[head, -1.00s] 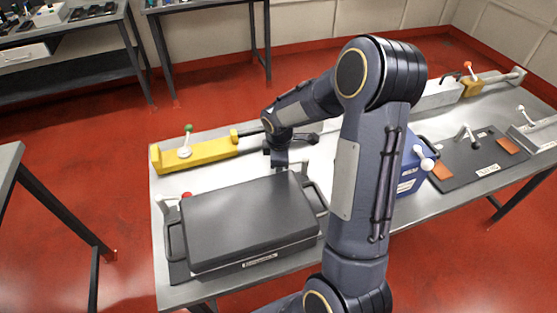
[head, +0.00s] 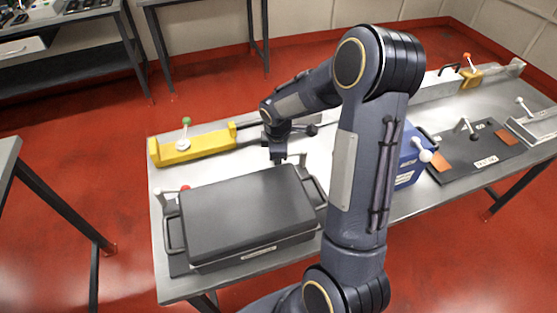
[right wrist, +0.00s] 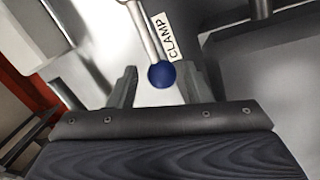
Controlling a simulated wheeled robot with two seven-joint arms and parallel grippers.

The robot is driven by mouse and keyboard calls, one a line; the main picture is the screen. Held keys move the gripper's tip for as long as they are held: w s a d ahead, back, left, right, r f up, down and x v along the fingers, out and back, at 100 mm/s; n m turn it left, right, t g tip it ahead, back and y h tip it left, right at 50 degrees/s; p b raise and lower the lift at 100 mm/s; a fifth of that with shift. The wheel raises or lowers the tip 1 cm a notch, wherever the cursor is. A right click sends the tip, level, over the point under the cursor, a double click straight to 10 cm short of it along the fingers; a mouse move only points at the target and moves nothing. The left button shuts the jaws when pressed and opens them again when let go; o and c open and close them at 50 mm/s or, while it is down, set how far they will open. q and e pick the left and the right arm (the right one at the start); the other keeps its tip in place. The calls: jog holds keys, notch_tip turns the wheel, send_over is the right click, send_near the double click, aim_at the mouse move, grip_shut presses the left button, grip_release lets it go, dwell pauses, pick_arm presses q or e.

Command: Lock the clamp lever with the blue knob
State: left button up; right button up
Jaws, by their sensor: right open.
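The clamp lever shows in the right wrist view as a metal rod (right wrist: 143,28) ending in a round blue knob (right wrist: 162,75), beside a white label reading CLAMP (right wrist: 168,36). My right gripper (right wrist: 157,85) is open, and the blue knob appears between its two fingers in that view. I cannot tell whether either finger touches it. In the head view my right gripper (head: 279,157) hangs over the table just behind the black case. The blue knob cannot be made out there. My left gripper is not in view.
The black case (head: 245,210) stands close in front of my right gripper. A yellow fixture (head: 200,148) with a green-knobbed lever (head: 186,122) is to its left. A blue case (head: 408,160) and a dark board (head: 480,152) stand to the right on the grey table (head: 225,286).

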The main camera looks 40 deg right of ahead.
jog(key=shift+w+m, duration=0.5)
jog(key=shift+m, duration=0.2)
jog(key=w+d+m+g+h+p, duration=0.15)
jog(key=w+d+m+p, duration=0.4)
jog(key=m, duration=0.55)
jog(key=d+b+v, duration=0.1)
jog(key=b+v, duration=0.1)
jog(key=v, duration=0.7)
jog(key=s+a+r+t+y, duration=0.2)
jog(key=s+a+r+y, duration=0.3)
jog(key=s, duration=0.4)
jog(key=s+a+r+t+y+b, duration=0.1)
jog(key=s+a+r+t+b, duration=0.1)
jog(key=s+a, duration=1.2)
jog(key=shift+s+a+r+t+b, duration=0.25)
jog(key=shift+s+t+b, duration=0.3)
jog(key=shift+s, duration=1.5)
jog(key=shift+c, duration=0.3)
